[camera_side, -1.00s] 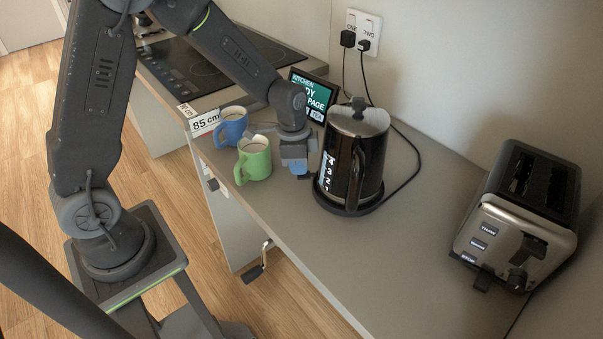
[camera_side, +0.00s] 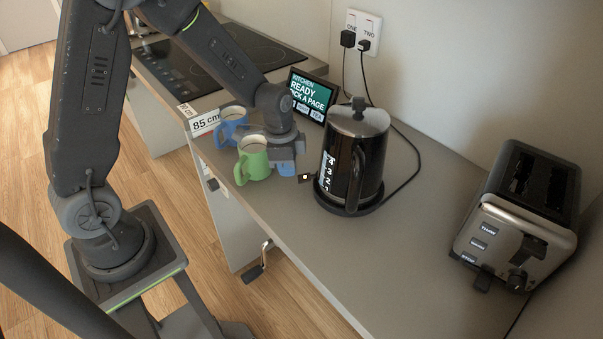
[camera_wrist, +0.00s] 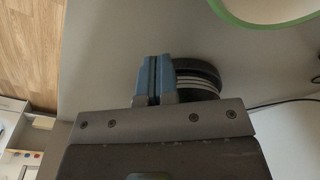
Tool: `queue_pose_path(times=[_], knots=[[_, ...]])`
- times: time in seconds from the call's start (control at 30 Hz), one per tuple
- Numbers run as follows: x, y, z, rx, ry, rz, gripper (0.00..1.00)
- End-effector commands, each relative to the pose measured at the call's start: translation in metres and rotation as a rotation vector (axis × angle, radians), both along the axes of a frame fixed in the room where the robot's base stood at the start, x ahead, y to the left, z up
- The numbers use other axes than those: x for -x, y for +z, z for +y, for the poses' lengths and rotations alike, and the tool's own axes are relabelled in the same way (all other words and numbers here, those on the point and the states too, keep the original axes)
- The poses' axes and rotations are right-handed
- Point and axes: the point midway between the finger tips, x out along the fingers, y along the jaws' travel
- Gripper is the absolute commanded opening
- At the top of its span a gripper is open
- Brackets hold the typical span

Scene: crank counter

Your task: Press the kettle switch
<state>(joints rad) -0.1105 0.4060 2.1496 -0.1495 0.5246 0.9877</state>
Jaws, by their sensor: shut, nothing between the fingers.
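The black and steel kettle (camera_side: 343,168) stands upright on its round base at the middle of the counter. Its switch (camera_side: 305,178) is a small dark tab low on the left side, with a bright light showing on it. My gripper (camera_side: 287,168) is shut and empty, just left of the switch, with a small gap visible between them. Its blue fingers also show pressed together in the wrist view (camera_wrist: 155,75). A dark round thing with pale rings lies beside the fingers there; I cannot tell what it is.
A green mug (camera_side: 254,160) stands close to my gripper, with a blue mug (camera_side: 231,127) behind it. A lit screen (camera_side: 309,96) stands behind the gripper. A toaster (camera_side: 520,215) is at the right. The counter between kettle and toaster is clear.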

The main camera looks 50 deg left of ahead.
Motion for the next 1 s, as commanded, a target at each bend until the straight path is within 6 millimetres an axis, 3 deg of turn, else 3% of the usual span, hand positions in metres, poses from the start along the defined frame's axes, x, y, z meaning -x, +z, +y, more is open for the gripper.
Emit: queue_pose_path(times=[0.33, 0.47, 1.0], knots=[[0.003, 0.003, 0.002, 0.001, -0.001, -0.001, 0.0], [0.003, 0.013, 0.003, 0.0, -0.001, -0.003, 0.0], [0.011, 0.12, 0.011, 0.0, 0.0, -0.004, 0.0]])
